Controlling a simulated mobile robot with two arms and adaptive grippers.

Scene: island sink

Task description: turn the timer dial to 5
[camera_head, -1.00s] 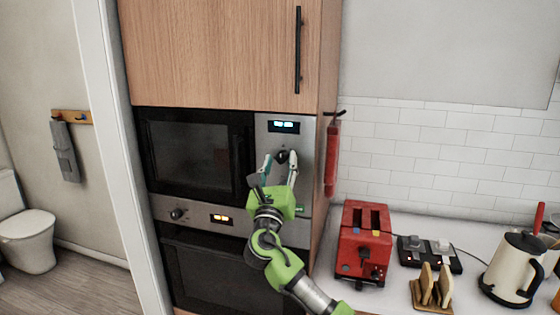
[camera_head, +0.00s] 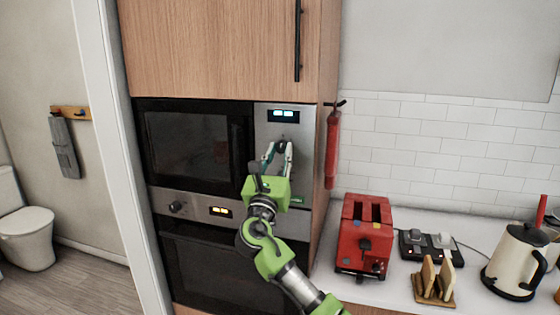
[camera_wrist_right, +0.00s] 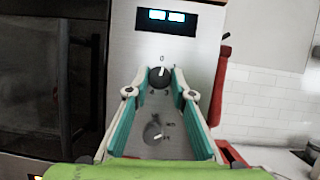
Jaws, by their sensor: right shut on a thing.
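The timer dial (camera_wrist_right: 160,78) is a round dark knob on the steel panel of the upper oven, with a 0 printed above it and other small marks around it. Its pale pointer mark seems to face up, towards the 0. In the head view the dial (camera_head: 281,146) shows as a dark spot at the fingertips. My right gripper (camera_head: 279,149) is shut on the dial, one finger on each side, as the wrist view (camera_wrist_right: 161,82) also shows. My left gripper is not in view.
A lit display (camera_wrist_right: 166,21) is above the dial, and a second knob (camera_wrist_right: 152,132) is below it between my fingers. The black oven door (camera_head: 190,150) is to the left.

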